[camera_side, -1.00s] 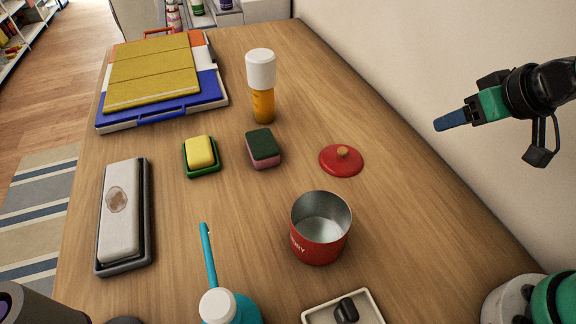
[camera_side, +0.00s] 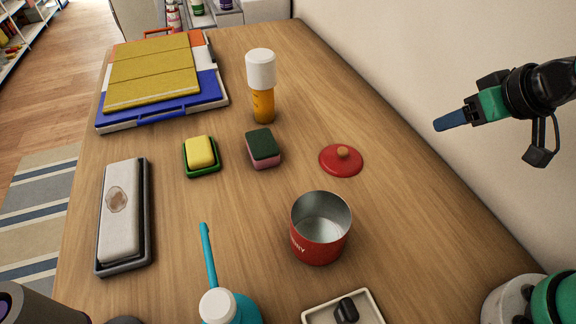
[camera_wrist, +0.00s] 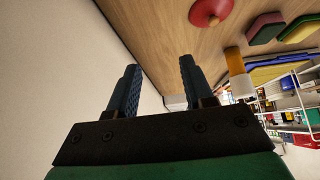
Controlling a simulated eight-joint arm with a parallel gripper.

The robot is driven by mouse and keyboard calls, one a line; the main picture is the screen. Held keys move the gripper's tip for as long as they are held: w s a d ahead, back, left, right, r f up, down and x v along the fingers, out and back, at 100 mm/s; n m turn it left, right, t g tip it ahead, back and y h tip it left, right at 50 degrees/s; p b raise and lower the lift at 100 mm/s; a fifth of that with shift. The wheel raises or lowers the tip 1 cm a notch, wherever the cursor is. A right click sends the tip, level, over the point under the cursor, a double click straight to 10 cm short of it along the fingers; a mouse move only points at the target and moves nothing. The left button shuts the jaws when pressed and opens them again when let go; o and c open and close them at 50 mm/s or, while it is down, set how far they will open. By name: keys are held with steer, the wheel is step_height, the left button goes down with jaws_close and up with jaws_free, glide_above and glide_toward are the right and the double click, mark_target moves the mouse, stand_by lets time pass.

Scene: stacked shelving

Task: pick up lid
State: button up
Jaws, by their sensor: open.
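The red lid (camera_side: 341,161) with a small tan knob lies flat on the wooden table, behind and slightly right of the open red canister (camera_side: 320,228). The lid also shows at the top of the wrist view (camera_wrist: 210,11). My gripper (camera_side: 437,125) is raised at the right in the side view, apart from the lid and near the wall. In the wrist view my gripper (camera_wrist: 158,72) has its two blue fingers spread with nothing between them.
A white-capped orange bottle (camera_side: 262,88) stands behind the lid. A green-and-pink sponge (camera_side: 263,149) lies left of it, then a yellow sponge in a green dish (camera_side: 201,154). A teal bottle (camera_side: 225,305) and a shallow tray (camera_side: 372,307) are at the front. Table right of the lid is clear.

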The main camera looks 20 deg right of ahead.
steer(key=shift+o, duration=1.1)
steer(key=n+g+y, duration=0.2)
steer(key=n+g, duration=0.1)
steer(key=n, duration=0.1)
glide_above(344, 150)
steer(key=s+d, duration=0.1)
steer(key=s, duration=0.1)
steer(key=f, duration=0.7)
steer(key=shift+s+d, duration=0.1)
steer(key=shift+s, duration=0.1)
steer(key=shift+w+a+f+n, duration=0.2)
steer(key=shift+f+n, duration=0.1)
steer(key=shift+f, duration=0.15)
steer(key=shift+x, duration=2.5)
